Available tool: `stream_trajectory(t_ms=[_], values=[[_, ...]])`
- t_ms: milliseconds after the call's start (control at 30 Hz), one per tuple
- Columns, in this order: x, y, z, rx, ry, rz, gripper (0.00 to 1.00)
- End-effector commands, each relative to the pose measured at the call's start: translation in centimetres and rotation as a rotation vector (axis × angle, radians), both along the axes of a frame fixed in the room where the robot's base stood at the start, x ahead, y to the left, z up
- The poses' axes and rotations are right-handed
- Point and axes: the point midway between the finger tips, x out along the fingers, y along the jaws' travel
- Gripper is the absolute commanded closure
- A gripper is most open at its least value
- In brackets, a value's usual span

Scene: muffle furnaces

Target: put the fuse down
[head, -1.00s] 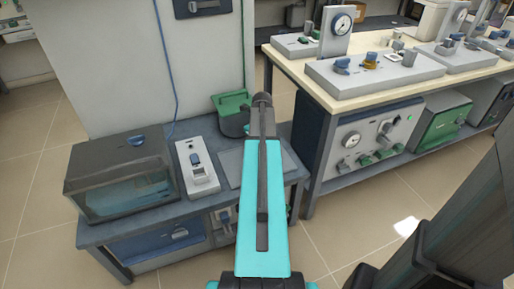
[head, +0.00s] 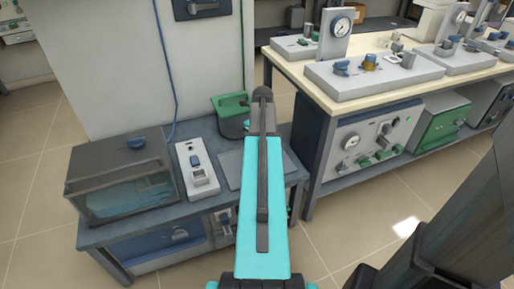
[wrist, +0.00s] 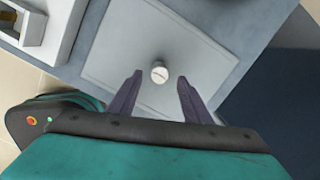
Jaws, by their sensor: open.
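In the wrist view the fuse (wrist: 159,73), a small pale cylinder with a round end facing up, appears on the light grey mat (wrist: 120,45). My gripper (wrist: 160,78) is open, with one finger on each side of the fuse and a visible gap to both. The wrist view does not show clearly whether the fuse's base touches the mat. In the head view, the mat (head: 232,170) lies on the low bench, partly covered by my arm. The gripper tips and the fuse are hidden there.
A white device (head: 198,178) stands left of the mat, and a dark glass-fronted box (head: 120,182) stands farther left. A green container (head: 232,112) is behind the mat. A bench with gauges and furnaces (head: 365,145) is to the right. The mat around the fuse is clear.

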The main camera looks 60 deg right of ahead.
Motion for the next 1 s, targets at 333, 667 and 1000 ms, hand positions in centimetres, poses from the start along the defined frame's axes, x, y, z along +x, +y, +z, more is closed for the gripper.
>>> stream_trajectory(t_ms=[333,667,1000], values=[[-0.7,0.1,5.7,-0.001,-0.001,0.000,0.55],[-1.0,0.2,8.5,0.000,0.000,0.000,0.55],[-1.1,0.2,8.6,0.000,0.000,0.000,0.55]])
